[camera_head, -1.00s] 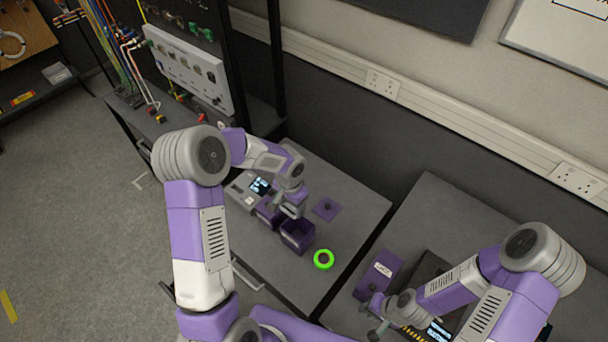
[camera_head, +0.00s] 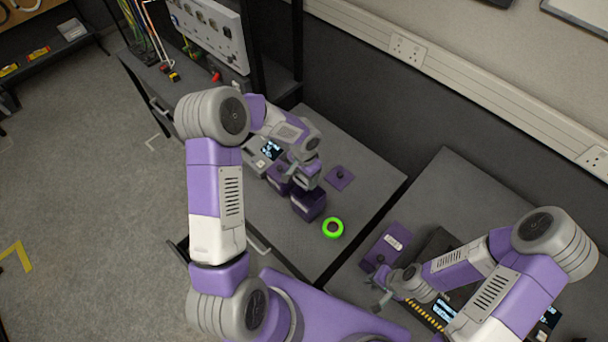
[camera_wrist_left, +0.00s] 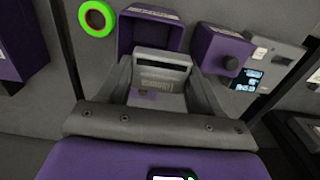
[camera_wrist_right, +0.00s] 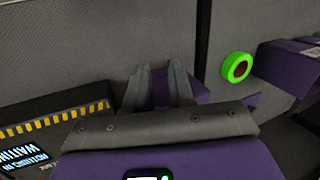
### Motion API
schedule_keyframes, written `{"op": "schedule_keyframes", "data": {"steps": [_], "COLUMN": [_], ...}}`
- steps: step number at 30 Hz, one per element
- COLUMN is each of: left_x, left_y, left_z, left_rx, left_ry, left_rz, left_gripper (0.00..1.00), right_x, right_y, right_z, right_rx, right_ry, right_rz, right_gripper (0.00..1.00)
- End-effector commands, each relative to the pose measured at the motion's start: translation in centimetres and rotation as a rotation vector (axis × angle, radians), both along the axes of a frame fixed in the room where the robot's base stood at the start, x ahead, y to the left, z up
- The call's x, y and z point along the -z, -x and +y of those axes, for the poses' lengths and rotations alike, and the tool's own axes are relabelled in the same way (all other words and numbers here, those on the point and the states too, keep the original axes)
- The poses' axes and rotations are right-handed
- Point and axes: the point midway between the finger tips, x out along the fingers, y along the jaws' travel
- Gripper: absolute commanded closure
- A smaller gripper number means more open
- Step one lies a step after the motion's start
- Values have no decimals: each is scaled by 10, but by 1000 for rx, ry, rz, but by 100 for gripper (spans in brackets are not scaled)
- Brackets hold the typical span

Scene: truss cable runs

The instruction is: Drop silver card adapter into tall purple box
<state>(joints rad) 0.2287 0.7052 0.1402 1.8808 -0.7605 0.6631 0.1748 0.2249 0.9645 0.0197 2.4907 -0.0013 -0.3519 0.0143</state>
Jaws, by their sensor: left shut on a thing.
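My left gripper (camera_wrist_left: 162,95) is shut on the silver card adapter (camera_wrist_left: 163,72), which sits between its fingers in the left wrist view. A purple open box (camera_wrist_left: 150,36) lies just beyond the adapter in that view; the adapter overlaps its lower part, and I cannot tell whether they touch. In the head view my left gripper (camera_head: 303,182) is right above the purple box (camera_head: 309,205), and the adapter is hidden there. My right gripper (camera_wrist_right: 157,82) is open and empty over the right table; it also shows in the head view (camera_head: 378,291).
A green tape ring (camera_head: 333,228) lies beside the box. A second, smaller purple box (camera_head: 277,178), a screen device (camera_head: 264,156) and a purple knob plate (camera_head: 340,178) are close by. A labelled purple piece (camera_head: 388,245) lies on the right table. A gap separates the tables.

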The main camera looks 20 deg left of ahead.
Motion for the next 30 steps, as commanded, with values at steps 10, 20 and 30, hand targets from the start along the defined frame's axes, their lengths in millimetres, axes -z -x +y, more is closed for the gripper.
{"op": "schedule_keyframes", "data": {"steps": [10, 20, 30], "left_x": [-1, -9, -63], "left_y": [0, -1, -1], "left_z": [0, 0, 0], "left_rx": [0, 0, 0], "left_ry": [0, -2, -1], "left_rz": [0, -2, -3], "left_gripper": [5, 5, 5], "right_x": [-1, 0, 3], "right_y": [0, 0, 0], "right_z": [0, 0, 0], "right_rx": [0, 0, 0], "right_ry": [0, 0, 0], "right_rz": [0, 0, 0], "right_gripper": [77, 77, 77]}}
